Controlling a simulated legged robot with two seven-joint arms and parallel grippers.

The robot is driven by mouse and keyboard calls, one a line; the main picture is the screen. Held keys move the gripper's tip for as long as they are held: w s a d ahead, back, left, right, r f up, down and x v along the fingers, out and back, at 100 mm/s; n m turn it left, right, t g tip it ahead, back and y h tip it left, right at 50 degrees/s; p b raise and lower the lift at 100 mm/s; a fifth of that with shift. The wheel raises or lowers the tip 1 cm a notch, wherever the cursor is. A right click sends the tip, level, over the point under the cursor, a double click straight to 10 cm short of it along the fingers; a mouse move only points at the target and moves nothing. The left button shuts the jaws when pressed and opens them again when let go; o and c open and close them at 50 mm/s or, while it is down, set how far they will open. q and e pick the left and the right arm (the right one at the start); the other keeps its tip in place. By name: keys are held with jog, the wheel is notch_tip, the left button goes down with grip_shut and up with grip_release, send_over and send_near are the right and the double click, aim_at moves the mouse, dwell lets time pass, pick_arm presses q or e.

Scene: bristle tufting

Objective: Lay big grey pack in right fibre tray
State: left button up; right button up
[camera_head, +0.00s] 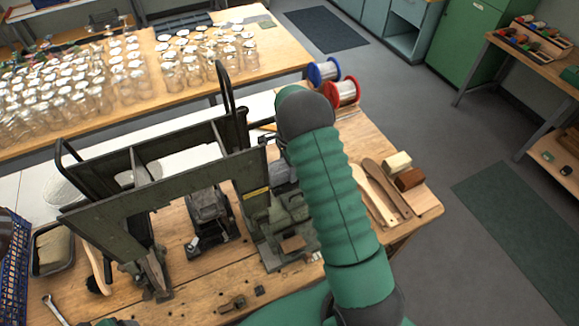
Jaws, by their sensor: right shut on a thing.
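My right arm rises from the bottom across the bench, and its green sleeve and dark joint hide most of my right gripper (277,147). The gripper is shut at the far side of the machine frame. A small grey piece beside the arm, which looks like the big grey pack (283,172), shows there; most of it is hidden. I cannot tell whether it touches anything below. A dark tray (36,268) with a pale bundle of fibre stands at the far left. The right fibre tray cannot be made out clearly behind the arm and frame. My left gripper is out of view.
A dark green machine frame (165,188) with upright handles stands across the workbench (205,283). Red (342,93) and blue (324,72) wire spools stand behind the arm. Wooden brush backs (385,188) lie on the right. Many glass jars (75,85) fill the far table.

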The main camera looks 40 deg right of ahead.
jog(key=shift+s+d+f, duration=0.1)
jog(key=shift+d+f, duration=0.1)
jog(key=shift+d, duration=0.65)
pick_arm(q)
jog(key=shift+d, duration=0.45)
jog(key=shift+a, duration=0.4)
pick_arm(e)
jog(key=shift+a+r, duration=0.1)
jog(key=shift+r, duration=0.05)
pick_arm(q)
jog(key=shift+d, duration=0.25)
pick_arm(e)
jog(key=shift+d, duration=0.2)
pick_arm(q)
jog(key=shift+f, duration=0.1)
